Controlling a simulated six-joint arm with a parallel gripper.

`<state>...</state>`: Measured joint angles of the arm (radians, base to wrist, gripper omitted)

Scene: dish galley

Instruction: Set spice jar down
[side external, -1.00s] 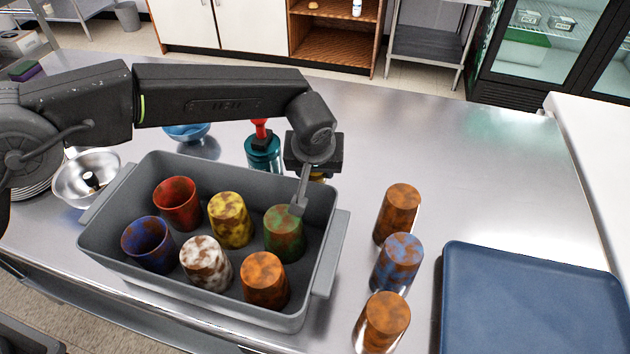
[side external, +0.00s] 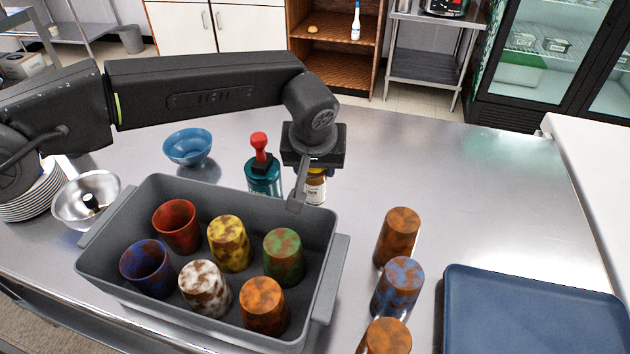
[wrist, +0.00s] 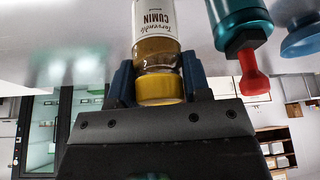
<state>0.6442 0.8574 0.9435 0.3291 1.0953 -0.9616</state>
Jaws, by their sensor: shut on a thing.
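The spice jar (side external: 316,188) has a yellow lid and a white label reading "CUMIN" in the wrist view (wrist: 157,20). My gripper (side external: 311,176) is shut on it near the lid, with a finger on each side in the wrist view (wrist: 160,80). The jar is upright, just behind the far right corner of the grey tub. A finger and the tub rim partly cover it in the side view. I cannot tell whether its base touches the steel counter (side external: 480,190).
A teal bottle with a red top (side external: 262,176) stands close left of the jar. The grey tub (side external: 330,285) holds several cups. Three more cups (side external: 399,236) stand right of it, beside a blue tray (side external: 535,315). A blue bowl (side external: 188,147) is behind. Counter right of the jar is clear.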

